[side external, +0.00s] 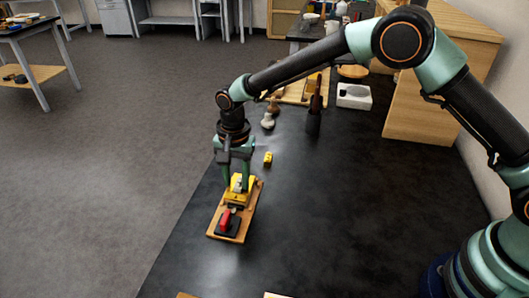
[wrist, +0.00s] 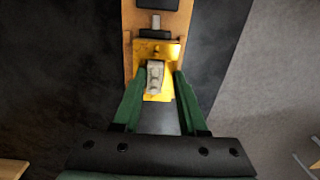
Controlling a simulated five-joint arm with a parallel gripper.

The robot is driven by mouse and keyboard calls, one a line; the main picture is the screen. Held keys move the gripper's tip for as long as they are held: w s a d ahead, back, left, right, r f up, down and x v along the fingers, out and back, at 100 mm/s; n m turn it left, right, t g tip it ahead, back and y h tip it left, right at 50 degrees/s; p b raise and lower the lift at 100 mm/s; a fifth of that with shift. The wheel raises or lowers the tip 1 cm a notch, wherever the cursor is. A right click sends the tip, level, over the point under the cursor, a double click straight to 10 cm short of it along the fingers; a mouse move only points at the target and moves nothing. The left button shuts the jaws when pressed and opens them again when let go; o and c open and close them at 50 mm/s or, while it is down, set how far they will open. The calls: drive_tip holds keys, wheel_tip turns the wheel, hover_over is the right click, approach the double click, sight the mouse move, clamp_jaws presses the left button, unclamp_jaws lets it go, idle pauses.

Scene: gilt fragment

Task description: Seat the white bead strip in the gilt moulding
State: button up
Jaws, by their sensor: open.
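The gilt moulding (side external: 240,200) is a yellow-gold piece on a wooden board (side external: 252,218). It also shows in the wrist view (wrist: 172,52), with the board (wrist: 128,45) around its far end. The white bead strip (wrist: 155,76) looks pale and short and lies over the near part of the moulding. I cannot tell how deep it sits. My gripper (wrist: 159,74) is open, its green fingers on either side of the strip, with a visible gap at least on the right. In the side view my gripper (side external: 238,178) points down at the moulding's far end.
A red-handled black fixture (side external: 226,221) stands on the board's near end. A small yellow piece (side external: 268,158) lies beyond on the dark table (side external: 330,220). A white block tray (side external: 354,96) and a dark upright holder (side external: 314,121) stand farther back. The table's right side is clear.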

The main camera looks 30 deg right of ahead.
sight(240, 183)
drive_tip(key=shift+s+d+f, duration=0.4)
drive_tip(key=shift+d+f, duration=0.05)
drive_tip(key=shift+f, duration=0.15)
drive_tip(key=shift+r+g, duration=0.3)
wheel_tip(240, 183, up, 13)
drive_tip(key=s+d+r+n+t, duration=0.1)
drive_tip(key=s+d+r+n, duration=0.1)
drive_tip(key=d+r, duration=0.4)
drive_tip(key=s+d+r+n+t, duration=0.3)
drive_tip(key=s+d+n, duration=0.4)
drive_tip(key=s+d, duration=0.9)
drive_tip(key=shift+d+t, duration=0.2)
drive_tip(key=shift+t, duration=0.7)
